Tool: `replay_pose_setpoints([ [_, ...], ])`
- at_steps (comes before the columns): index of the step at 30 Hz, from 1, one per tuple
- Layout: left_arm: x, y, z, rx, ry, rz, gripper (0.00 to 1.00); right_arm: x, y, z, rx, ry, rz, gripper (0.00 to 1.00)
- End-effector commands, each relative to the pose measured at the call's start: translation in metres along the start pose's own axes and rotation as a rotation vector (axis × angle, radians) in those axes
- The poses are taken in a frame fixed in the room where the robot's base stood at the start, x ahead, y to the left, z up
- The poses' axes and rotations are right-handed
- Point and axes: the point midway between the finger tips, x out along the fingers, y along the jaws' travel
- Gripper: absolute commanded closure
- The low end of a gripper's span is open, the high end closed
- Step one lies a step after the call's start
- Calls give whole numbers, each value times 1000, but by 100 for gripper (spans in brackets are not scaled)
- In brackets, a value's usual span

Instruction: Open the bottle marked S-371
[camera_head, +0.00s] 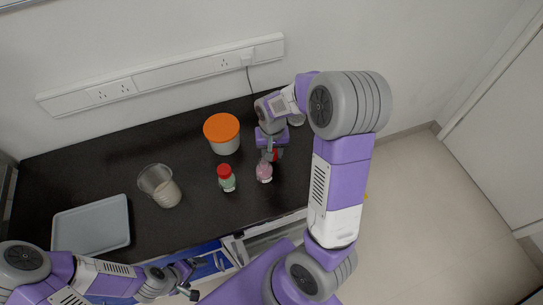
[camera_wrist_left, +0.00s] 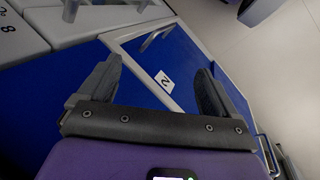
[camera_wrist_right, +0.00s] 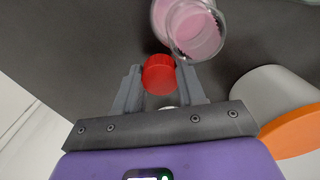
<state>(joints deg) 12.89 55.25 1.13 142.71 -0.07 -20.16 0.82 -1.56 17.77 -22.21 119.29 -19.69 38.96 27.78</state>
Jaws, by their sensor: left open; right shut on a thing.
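My right gripper (camera_head: 271,154) is shut on a red cap (camera_wrist_right: 158,75), which shows between its fingers in the right wrist view. A bottle with pink contents (camera_head: 264,172) stands on the dark counter just in front of that gripper. Its mouth is open in the right wrist view (camera_wrist_right: 192,28), and the cap is apart from it. A second bottle (camera_head: 227,184), with green contents and a red cap on, stands to its left. No S-371 marking is readable on either bottle. My left gripper (camera_head: 190,280) is open and empty, low in front of the blue cabinet front (camera_wrist_left: 150,85).
A white tub with an orange lid (camera_head: 222,133) stands behind the bottles. A glass beaker (camera_head: 160,186) and a grey tray (camera_head: 92,226) are to the left. A wall socket strip (camera_head: 165,72) runs behind the black counter (camera_head: 75,172). Floor lies open at the right.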

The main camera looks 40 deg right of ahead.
Motion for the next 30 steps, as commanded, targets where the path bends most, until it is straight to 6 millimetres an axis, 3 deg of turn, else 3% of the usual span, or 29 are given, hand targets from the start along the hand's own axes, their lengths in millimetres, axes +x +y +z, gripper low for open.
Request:
replay_pose_setpoints([
  [5, 7, -3, 0, 0, 0, 0, 8, 27, 0, 1, 0, -4, 2, 97],
  [16, 9, -3, 0, 0, 0, 0, 8, 30, 0, 0, -1, -2, 1, 97],
  [17, 10, -4, 0, 0, 0, 0, 8, 31, 0, 0, 0, -2, 1, 59],
  [21, 9, -3, 0, 0, 0, 0, 8, 30, 0, 0, 0, -2, 1, 38],
  [30, 8, -3, 0, 0, 0, 0, 8, 28, 0, 0, -1, -1, 1, 35],
])
